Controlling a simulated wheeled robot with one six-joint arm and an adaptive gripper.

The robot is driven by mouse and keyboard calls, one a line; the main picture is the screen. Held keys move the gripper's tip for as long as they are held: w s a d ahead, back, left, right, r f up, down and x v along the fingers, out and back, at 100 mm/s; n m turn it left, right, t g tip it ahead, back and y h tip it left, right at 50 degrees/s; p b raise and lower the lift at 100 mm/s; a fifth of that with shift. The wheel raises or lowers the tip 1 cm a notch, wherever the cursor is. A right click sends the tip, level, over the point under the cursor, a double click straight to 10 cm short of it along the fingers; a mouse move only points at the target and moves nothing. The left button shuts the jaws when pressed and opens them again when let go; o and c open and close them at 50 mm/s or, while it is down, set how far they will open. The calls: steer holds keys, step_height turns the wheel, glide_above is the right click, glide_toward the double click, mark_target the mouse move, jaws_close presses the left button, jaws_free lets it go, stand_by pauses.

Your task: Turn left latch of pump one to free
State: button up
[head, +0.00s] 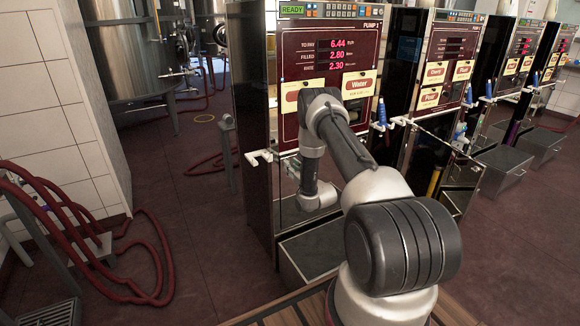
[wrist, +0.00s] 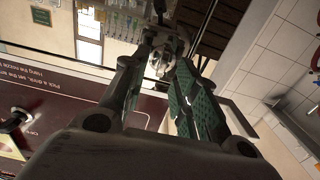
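Pump one (head: 300,65) stands in the middle of the head view, with a dark red front and lit red digits. A white hook-like fitting (head: 258,157) juts from its left edge; I cannot tell whether this is the left latch or how it is turned. My gripper is mostly hidden behind my arm in the head view, close to the pump's lower front. In the wrist view, my gripper (wrist: 166,58) has its two green-padded fingers apart. A small pale metallic part (wrist: 160,62) shows between the fingertips; I cannot tell what it is or whether they touch it.
A black knob (wrist: 15,121) sits on the red panel in the wrist view. A grey bin (head: 312,255) stands below pump one. More pumps (head: 447,75) stand to the right. Red hoses (head: 150,275) lie by the tiled wall at left.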

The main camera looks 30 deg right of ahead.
steer(key=shift+w, duration=0.9)
jaws_close()
steer(key=shift+m, duration=0.3)
steer(key=shift+d+f+m, duration=0.15)
steer(key=shift+m, duration=2.7)
steer(key=shift+d+f+m, duration=0.1)
steer(key=shift+m, duration=2.8)
steer(key=shift+d+f+m, duration=0.15)
steer(key=shift+m, duration=2.7)
